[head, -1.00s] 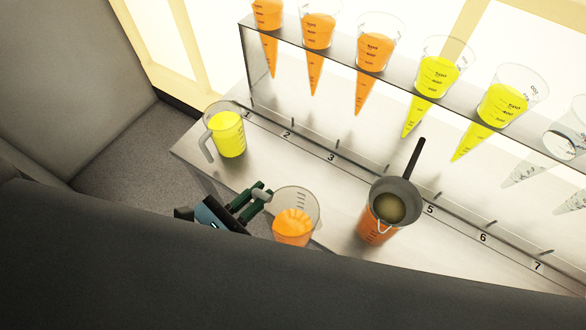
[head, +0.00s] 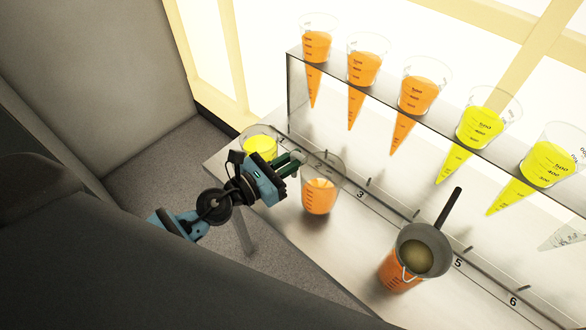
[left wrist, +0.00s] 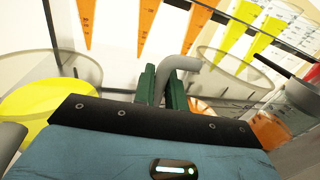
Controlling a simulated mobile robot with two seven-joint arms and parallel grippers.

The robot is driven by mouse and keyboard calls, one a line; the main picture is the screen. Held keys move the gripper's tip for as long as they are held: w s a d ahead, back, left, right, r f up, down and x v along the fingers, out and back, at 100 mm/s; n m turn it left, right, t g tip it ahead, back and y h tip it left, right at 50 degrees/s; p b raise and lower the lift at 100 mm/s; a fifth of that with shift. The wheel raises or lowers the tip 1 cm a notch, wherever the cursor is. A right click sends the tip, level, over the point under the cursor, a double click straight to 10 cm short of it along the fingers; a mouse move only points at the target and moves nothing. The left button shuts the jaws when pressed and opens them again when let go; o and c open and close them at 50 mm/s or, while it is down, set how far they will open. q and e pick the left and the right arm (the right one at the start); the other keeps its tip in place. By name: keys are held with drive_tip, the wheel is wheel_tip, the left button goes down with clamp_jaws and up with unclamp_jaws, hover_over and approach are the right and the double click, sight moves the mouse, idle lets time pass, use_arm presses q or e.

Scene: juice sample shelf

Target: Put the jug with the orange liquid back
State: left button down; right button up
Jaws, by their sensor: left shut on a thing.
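A clear jug with orange liquid (head: 319,196) is over the shelf board, right of the jug with yellow liquid (head: 260,147). My left gripper (head: 294,160) is shut on the orange jug's handle. In the left wrist view the green fingers (left wrist: 163,88) close around the grey handle (left wrist: 180,66), and the jug's clear wall (left wrist: 235,68) is to the right. The jug looks upright. I cannot tell whether its base touches the board. My right gripper is not in view.
A measuring vessel with orange liquid (head: 393,273) carries a dark strainer (head: 424,238) at the right. Behind, a raised rack (head: 385,75) holds several cones with orange and yellow liquid. Numbers mark the board (head: 345,240), whose front middle is clear.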

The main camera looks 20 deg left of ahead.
sight(293, 177)
use_arm(q)
drive_tip(key=shift+f+b, duration=1.6)
drive_tip(key=shift+f, duration=0.25)
drive_tip(key=shift+r, duration=0.15)
drive_tip(key=shift+f, duration=0.2)
drive_tip(key=c, duration=1.4)
unclamp_jaws()
drive_tip(key=shift+c, duration=0.2)
